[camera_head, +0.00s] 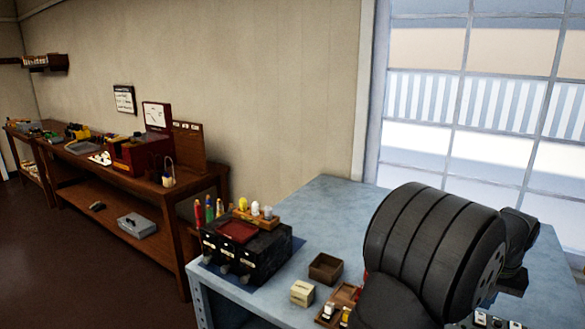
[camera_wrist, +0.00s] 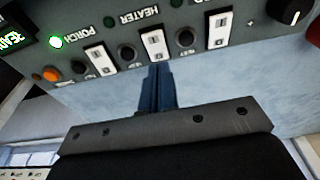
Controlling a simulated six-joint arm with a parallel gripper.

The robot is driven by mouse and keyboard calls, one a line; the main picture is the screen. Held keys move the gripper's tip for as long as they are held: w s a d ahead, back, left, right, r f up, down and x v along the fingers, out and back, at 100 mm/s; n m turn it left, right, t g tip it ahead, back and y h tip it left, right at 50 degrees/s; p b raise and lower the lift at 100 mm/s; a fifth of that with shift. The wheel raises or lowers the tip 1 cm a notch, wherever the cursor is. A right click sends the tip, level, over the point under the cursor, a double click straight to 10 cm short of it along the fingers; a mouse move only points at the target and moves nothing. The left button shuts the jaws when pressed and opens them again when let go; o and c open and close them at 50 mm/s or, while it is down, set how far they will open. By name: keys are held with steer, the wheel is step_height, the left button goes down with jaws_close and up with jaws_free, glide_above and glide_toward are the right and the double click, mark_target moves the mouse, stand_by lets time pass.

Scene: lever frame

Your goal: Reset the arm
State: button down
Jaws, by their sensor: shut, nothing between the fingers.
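My gripper (camera_wrist: 155,70) shows in the wrist view with its two dark blue fingers together and nothing between them. Its tips are at the lower edge of a dark grey switch panel (camera_wrist: 210,40), just below the middle white switch (camera_wrist: 153,45) by the HEATER label. I cannot tell whether they touch it. In the head view my dark arm covers the right part of the blue table, and the gripper is hidden.
The panel has a lit green lamp (camera_wrist: 56,41), an orange button (camera_wrist: 50,74) and a black knob (camera_wrist: 292,12). On the blue table (camera_head: 335,205) stand a black lever box (camera_head: 262,262), a brown open box (camera_head: 325,268) and a cream block (camera_head: 302,293). The table's back is clear.

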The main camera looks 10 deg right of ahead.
step_height(320, 180, down, 2)
steer(key=shift+f, duration=0.1)
steer(key=shift+r, duration=0.2)
step_height(320, 180, up, 14)
steer(key=s+a, duration=0.2)
steer(key=shift+a+r, duration=0.15)
steer(key=shift+r, duration=0.05)
stand_by(1.3)
steer(key=c, duration=2.2)
jaws_free()
steer(key=shift+s, duration=0.1)
